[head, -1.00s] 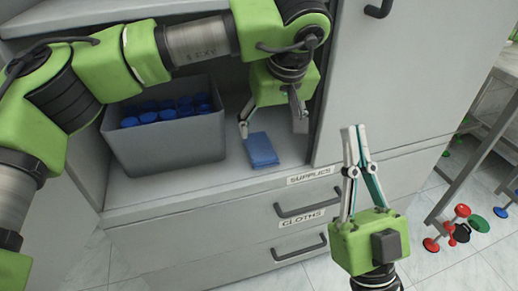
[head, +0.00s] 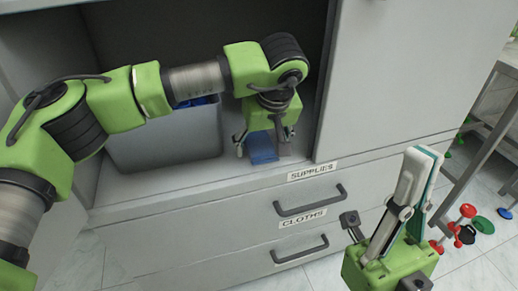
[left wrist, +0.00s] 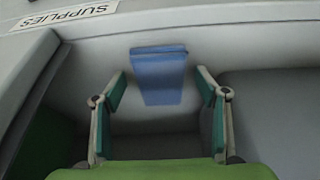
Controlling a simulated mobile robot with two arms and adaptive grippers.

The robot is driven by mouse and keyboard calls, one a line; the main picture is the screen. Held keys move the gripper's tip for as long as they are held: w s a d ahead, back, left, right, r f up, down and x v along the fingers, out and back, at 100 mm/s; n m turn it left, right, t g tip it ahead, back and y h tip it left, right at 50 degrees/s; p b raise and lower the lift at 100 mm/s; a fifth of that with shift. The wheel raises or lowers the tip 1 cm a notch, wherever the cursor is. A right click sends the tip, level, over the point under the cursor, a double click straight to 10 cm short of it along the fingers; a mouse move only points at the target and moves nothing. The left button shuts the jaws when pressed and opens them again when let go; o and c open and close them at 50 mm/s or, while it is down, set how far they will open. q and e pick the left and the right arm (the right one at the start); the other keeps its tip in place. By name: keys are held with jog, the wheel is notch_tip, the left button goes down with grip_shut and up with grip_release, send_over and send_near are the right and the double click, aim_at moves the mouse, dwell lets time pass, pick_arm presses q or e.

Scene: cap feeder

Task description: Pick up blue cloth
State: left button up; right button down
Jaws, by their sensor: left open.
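The blue cloth (head: 263,155), folded flat, lies on the cabinet shelf near its front edge. In the left wrist view the cloth (left wrist: 159,76) lies between and just beyond my fingers. My left gripper (head: 262,149) points down over the cloth, its fingers spread on either side; it also shows in the left wrist view (left wrist: 160,82), open and empty. My right gripper (head: 430,160) is in front of the cabinet at the right, pointing up, its two long fingers close together with nothing seen between them.
A grey bin (head: 165,145) stands on the shelf left of the cloth, its blue contents mostly hidden by my left arm. The cabinet's right panel (head: 385,80) borders the opening. Below are drawers labelled supplies (head: 312,172) and cloths (head: 303,218). Red and green items lie on the floor at right.

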pick_arm(q)
jog(key=c, duration=1.1)
jog(key=shift+o, duration=0.2)
jog(key=shift+r, duration=0.1)
